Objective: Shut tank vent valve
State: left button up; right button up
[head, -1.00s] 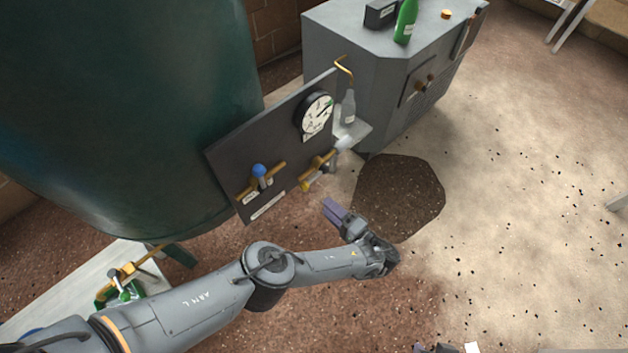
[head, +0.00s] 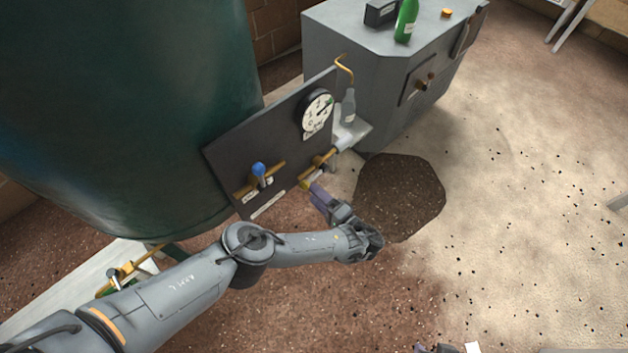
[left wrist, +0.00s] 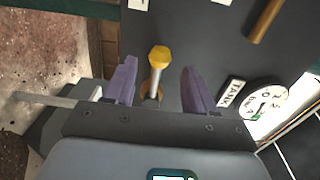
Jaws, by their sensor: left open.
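A dark panel (head: 240,150) in front of the green tank carries two brass valves. The blue-knobbed valve (head: 259,170) is on the left; its small label is unreadable. The valve with a yellow-tipped lever (head: 304,184) is on the right, beside my left gripper (head: 316,190). In the left wrist view, the yellow tip (left wrist: 158,56) and its pale stem stand between the spread purple fingers of my left gripper (left wrist: 158,68), with gaps on both sides. I cannot tell which valve is the vent. Only a bit of my right gripper (head: 425,348) shows at the bottom edge.
A round gauge (head: 317,112) sits on the panel's upper right. A grey bottle (head: 348,107) stands on a small shelf beside it. A grey cabinet (head: 345,50) bearing a green bottle (head: 405,20) stands behind. A dark patch (head: 400,195) marks the open floor at right.

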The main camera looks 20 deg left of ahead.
aim_at(314, 178)
pick_arm(q)
jog(key=shift+a, duration=0.15)
jog(key=shift+p+x, duration=0.35)
jog(key=shift+x, duration=1.55)
jog(key=c, duration=0.7)
jog(key=shift+c, duration=0.2)
